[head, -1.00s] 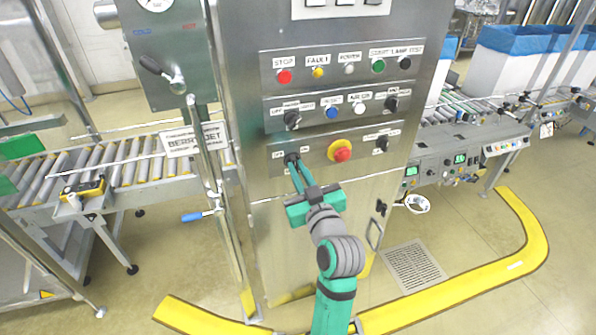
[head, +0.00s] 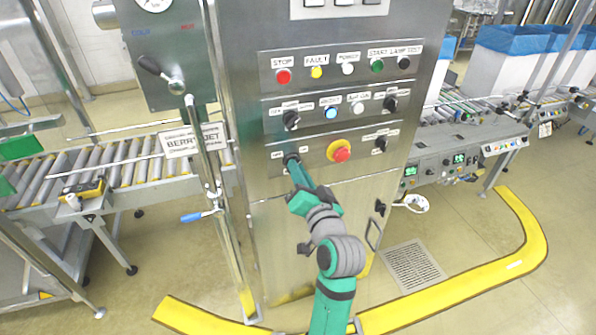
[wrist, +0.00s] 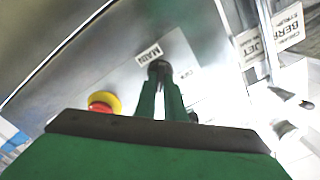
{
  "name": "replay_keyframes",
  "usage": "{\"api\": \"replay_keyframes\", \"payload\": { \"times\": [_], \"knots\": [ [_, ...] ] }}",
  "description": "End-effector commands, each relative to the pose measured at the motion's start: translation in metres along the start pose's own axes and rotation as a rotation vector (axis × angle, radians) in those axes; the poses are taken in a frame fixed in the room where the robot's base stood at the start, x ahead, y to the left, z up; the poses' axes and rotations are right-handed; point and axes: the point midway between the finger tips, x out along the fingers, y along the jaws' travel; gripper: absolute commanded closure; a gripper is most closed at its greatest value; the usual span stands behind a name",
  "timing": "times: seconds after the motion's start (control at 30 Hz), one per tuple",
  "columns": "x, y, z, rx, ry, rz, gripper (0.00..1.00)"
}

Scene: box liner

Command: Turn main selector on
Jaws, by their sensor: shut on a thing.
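The main selector (wrist: 158,68) is a black rotary knob on the lower left of the steel cabinet's panel, beside a label reading MAIN in the wrist view. My green gripper (head: 293,163) reaches up to it from below. In the wrist view the two fingers (wrist: 160,92) are closed around the knob, one on each side. The gripper body is rolled over to one side in the head view. Most of the knob is hidden by the fingers in the head view.
A red emergency stop on a yellow ring (head: 341,151) sits just right of the selector. Other black knobs (head: 291,119) and buttons are on the strips above. A pipe with a blue-handled lever (head: 197,215) stands to the left. A yellow floor barrier (head: 470,278) curves around the cabinet.

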Motion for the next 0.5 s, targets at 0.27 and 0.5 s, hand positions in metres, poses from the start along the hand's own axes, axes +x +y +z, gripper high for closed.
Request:
{"api": "replay_keyframes", "payload": {
  "times": [0.27, 0.5],
  "knots": [
    [0.0005, 0.0010, 0.0015, 0.082, -0.003, 0.002, 1.00],
    [0.0005, 0.0011, 0.0015, 0.096, -0.004, 0.002, 1.00]
  ]
}}
